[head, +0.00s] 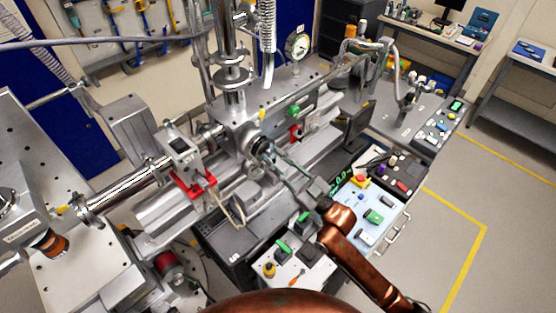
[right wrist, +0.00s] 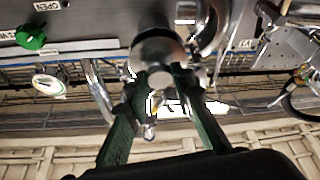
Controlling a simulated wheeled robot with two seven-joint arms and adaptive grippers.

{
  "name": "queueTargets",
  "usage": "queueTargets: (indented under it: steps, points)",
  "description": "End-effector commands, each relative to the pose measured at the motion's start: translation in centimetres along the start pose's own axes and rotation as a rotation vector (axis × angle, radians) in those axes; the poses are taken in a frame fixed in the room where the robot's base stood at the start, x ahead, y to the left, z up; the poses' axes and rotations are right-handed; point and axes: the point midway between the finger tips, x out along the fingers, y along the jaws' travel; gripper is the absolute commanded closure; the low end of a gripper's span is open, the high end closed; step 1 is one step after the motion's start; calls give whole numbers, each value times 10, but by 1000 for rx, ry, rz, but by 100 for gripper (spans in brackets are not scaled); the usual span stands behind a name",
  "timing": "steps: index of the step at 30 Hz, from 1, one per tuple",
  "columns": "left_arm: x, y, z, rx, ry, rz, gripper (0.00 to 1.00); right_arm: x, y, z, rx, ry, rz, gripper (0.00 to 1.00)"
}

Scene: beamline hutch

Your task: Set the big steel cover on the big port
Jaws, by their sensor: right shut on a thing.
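The big steel cover is a round shiny disc (right wrist: 158,48) with a small knob in the right wrist view. My right gripper (right wrist: 162,82) is shut on its knob, one green finger on each side. In the head view my right gripper (head: 272,156) reaches up from the copper arm to the front of the steel chamber (head: 238,128). The big port (head: 258,143) is a dark round opening there, partly hidden by the gripper and cover. The cover is at or just in front of the port; I cannot tell whether they touch. My left gripper is not in view.
A green knob (head: 293,109) and a dial gauge (head: 298,46) sit on the chamber. A red clamp-like part (head: 196,187) is to the left. Below right, a light panel (head: 370,209) carries several small items. Open floor lies at the right.

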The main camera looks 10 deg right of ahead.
Motion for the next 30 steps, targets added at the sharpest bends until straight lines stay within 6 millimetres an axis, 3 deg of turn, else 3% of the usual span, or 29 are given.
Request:
queueTargets:
  steps: [11, 12, 18, 20, 30]
  points:
    - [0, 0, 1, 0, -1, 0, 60, 2, 0, 1, 0, 1, 1, 100]
    - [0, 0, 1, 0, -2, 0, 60, 2, 0, 1, 0, 1, 1, 75]
    - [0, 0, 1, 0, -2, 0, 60, 2, 0, 1, 0, 0, 0, 62]
    - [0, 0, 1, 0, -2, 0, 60, 2, 0, 1, 0, 0, 0, 58]
    - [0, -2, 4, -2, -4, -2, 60, -2, 0, 2, 0, -3, 0, 58]
